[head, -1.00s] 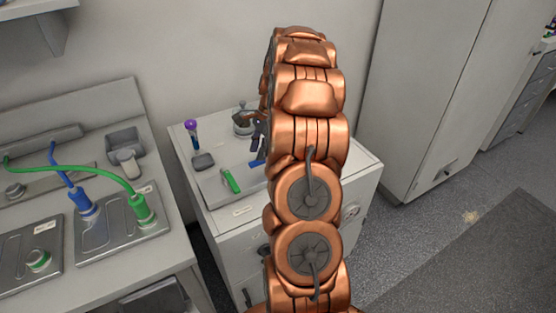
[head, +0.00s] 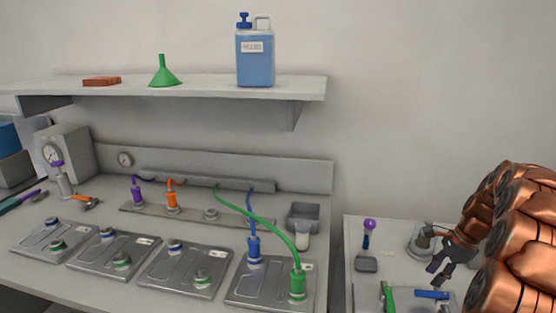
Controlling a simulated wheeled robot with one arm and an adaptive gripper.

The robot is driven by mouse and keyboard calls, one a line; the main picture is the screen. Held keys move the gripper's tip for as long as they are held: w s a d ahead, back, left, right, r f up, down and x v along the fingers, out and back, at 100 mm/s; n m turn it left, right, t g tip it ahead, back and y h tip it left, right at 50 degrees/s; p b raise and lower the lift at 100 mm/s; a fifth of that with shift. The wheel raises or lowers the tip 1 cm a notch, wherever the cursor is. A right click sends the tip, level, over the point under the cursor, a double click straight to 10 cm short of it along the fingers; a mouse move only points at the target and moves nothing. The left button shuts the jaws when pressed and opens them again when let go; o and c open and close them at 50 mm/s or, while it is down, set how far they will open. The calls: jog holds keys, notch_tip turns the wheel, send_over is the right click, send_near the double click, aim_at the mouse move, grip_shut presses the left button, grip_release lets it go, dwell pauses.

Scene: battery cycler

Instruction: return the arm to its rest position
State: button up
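My copper-coloured arm (head: 525,235) fills the right edge of the head view, folded in stacked segments. My gripper (head: 438,273) is small and dark at the arm's left side, over the side cabinet top at the lower right. Its two fingers look spread apart with nothing visible between them. It is close to a grey round fixture (head: 422,242) and above a blue-handled item (head: 431,295); I cannot tell whether it touches either.
The bench at left holds several metal plates, one with a blue connector (head: 253,250) and a green connector (head: 297,283) on cables. A shelf (head: 210,90) above carries a blue jug (head: 255,57) and a green funnel (head: 164,72).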

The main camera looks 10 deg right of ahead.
jog(key=s+a+r+n+g, duration=0.1)
jog(key=s+a+r+n, duration=0.15)
jog(key=a, duration=0.45)
jog(key=s+a+r+n, duration=0.2)
jog(key=a+r+n, duration=0.15)
jog(key=a, duration=0.45)
jog(key=s+a+r+n+g, duration=0.1)
jog(key=s+a+r+n, duration=0.2)
jog(key=a, duration=0.4)
jog(key=s+a+f+n+h, duration=0.1)
jog(key=s+a+n, duration=0.4)
jog(key=s, duration=0.5)
jog(key=s+a+n+h, duration=0.2)
jog(key=s+a+n, duration=0.4)
jog(key=s, duration=0.5)
jog(key=shift+s+f+n+g, duration=0.15)
jog(key=shift+f+n+g, duration=0.25)
jog(key=shift+n, duration=0.4)
jog(key=shift+d, duration=0.1)
